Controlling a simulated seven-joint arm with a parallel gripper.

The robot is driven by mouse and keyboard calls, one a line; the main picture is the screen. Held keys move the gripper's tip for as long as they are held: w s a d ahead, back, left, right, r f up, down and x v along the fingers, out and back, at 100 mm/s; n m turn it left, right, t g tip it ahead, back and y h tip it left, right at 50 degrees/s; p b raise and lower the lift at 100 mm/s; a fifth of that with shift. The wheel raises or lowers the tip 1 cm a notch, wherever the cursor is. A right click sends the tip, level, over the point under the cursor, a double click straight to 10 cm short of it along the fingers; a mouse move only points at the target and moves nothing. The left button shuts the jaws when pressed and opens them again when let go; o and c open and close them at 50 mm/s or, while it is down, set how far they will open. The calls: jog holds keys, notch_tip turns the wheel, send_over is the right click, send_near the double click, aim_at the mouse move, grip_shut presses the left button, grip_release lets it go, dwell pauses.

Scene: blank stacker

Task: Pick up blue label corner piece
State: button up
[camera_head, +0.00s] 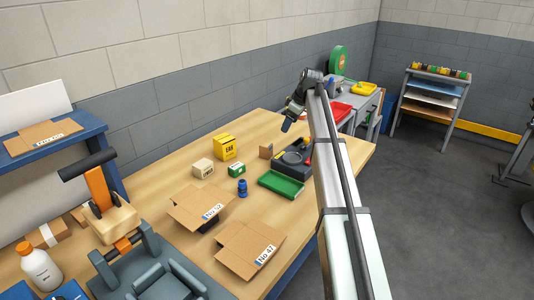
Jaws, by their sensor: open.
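My gripper (288,121) hangs from the end of my arm above the back right part of the wooden table (222,148). It is small in view and open, with nothing seen in it. A folded brown cardboard piece with a white and blue label (192,203) lies on the table at the middle front. A second labelled cardboard piece (243,246) lies nearer, to its right. Both are well to the left of and nearer than my gripper. I cannot tell which one is the blue label corner piece.
A yellow box (224,147), a cream box (203,167), a small green box (236,169) and a blue cylinder (242,187) stand mid-table. A green tray (281,184) and a dark tray (289,164) lie right. A grey fixture (162,280) fills the front left.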

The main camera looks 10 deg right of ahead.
aim_at(271, 147)
jog(key=shift+g+y, duration=0.3)
jog(key=shift+g, duration=0.2)
jog(key=a+f, duration=0.6)
jog(key=f, duration=0.1)
jog(key=shift+a+f, duration=0.15)
jog(key=shift+a, duration=0.2)
jog(key=shift+x, duration=2.6)
jog(key=shift+s+d+f, duration=0.1)
jog(key=shift+s+d, duration=0.1)
jog(key=c, duration=1.1)
jog(key=shift+o, duration=0.2)
